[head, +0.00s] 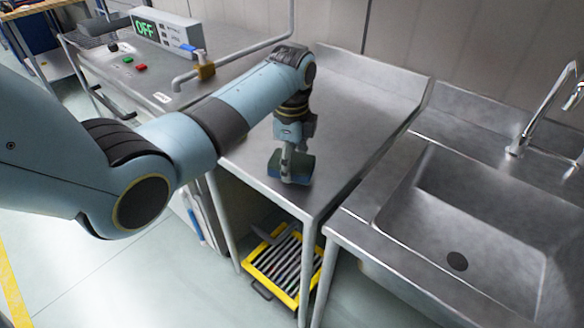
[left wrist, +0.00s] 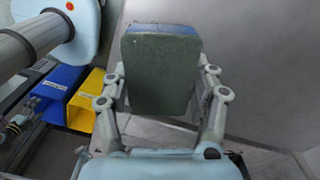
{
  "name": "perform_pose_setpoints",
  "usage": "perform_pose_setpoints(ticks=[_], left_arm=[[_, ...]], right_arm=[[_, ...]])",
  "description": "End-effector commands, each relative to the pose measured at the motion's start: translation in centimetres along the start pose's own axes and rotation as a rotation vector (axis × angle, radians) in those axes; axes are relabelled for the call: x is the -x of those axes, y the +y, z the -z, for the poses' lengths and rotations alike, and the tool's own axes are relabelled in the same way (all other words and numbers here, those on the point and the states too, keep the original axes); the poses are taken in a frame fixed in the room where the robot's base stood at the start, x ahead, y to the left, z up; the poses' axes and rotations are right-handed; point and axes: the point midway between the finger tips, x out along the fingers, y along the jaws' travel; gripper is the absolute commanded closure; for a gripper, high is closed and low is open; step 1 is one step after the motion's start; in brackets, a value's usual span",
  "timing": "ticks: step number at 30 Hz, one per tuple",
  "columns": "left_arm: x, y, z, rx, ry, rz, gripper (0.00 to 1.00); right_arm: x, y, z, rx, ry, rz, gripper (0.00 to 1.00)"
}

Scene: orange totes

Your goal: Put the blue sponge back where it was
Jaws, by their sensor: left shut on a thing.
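The blue sponge (head: 296,165) is a small block with a blue layer and a dark green-grey side. It is at my left gripper (head: 288,158), over the front part of the middle steel table (head: 350,110) in the head view. In the left wrist view the sponge (left wrist: 161,72) stands between the two fingers of my left gripper (left wrist: 162,95), its dark side facing the camera. My left gripper is shut on it. I cannot tell whether the sponge touches the tabletop.
A steel sink (head: 470,215) with a faucet (head: 540,110) is at the right. A machine reading OFF (head: 165,30) stands on the left table. A yellow-framed rack (head: 285,265) lies below the middle table. Most of the middle tabletop is clear.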

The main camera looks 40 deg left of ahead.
Motion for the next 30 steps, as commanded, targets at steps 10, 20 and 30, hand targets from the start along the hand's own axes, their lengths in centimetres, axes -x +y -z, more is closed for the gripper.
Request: perform_pose_setpoints(ticks=[10, 20, 30], left_arm=[[-2.2, 0.1, 0.1, 0.0, 0.0, 0.0, 0.71], [-2.5, 0.1, 0.1, -0.001, 0.0, 0.0, 0.22], [-2.2, 0.1, 0.1, -0.001, 0.0, 0.0, 0.17]], right_arm=[[0.0, 0.2, -0.5, 0.001, -0.008, -0.002, 0.17], [-0.1, 0.2, -0.9, 0.001, -0.014, -0.002, 0.17], [0.0, 0.0, -0.8, 0.0, -0.013, 0.0, 0.17]])
